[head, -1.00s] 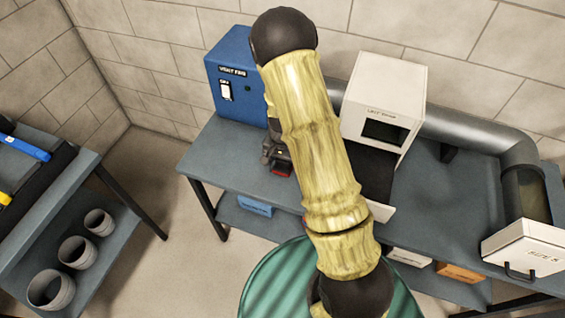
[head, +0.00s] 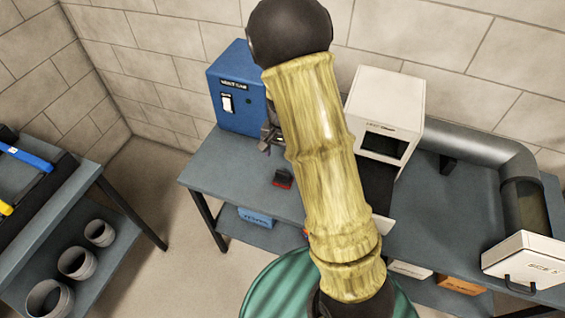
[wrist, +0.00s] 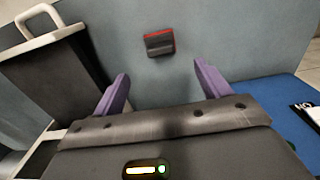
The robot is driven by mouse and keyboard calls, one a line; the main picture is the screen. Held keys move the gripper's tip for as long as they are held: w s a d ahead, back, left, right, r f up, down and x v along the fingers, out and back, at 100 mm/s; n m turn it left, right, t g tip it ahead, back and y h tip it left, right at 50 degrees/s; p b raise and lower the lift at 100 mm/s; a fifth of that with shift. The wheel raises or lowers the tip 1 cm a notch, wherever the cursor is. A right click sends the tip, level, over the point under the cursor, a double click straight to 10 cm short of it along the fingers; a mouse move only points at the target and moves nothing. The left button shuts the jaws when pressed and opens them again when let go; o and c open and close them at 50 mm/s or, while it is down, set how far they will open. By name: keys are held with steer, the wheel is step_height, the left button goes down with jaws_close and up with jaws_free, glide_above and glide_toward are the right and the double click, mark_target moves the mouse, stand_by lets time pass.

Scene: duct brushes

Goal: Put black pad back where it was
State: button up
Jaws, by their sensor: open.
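A small black pad with a red edge (head: 283,178) lies on the grey workbench (head: 228,172), in front of the blue box. It also shows in the wrist view (wrist: 159,42), flat on the bench beyond the fingertips. My gripper (wrist: 160,76) has its two purple fingers spread, with nothing between them. In the head view my gripper (head: 270,137) is partly hidden behind my arm. It is above and behind the pad, near the blue box, and apart from the pad.
The blue box (head: 238,88) stands close to my gripper. A white box with a dark opening (head: 388,110) stands to the right, with a grey duct (head: 470,145) and white lidded box (head: 525,260) beyond. A green round drum top (head: 275,285) is in front. Bench between pad and left edge is clear.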

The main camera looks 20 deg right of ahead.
steer(key=shift+r, duration=0.6)
steer(key=shift+s, duration=0.1)
steer(key=s+r+n+t, duration=0.1)
steer(key=s+r+n, duration=0.2)
steer(key=s, duration=0.4)
steer(key=s+r+n+t, duration=0.1)
steer(key=s+r+n, duration=0.3)
steer(key=s+r, duration=0.2)
steer(key=shift+s+r+t, duration=0.3)
steer(key=shift+s, duration=0.3)
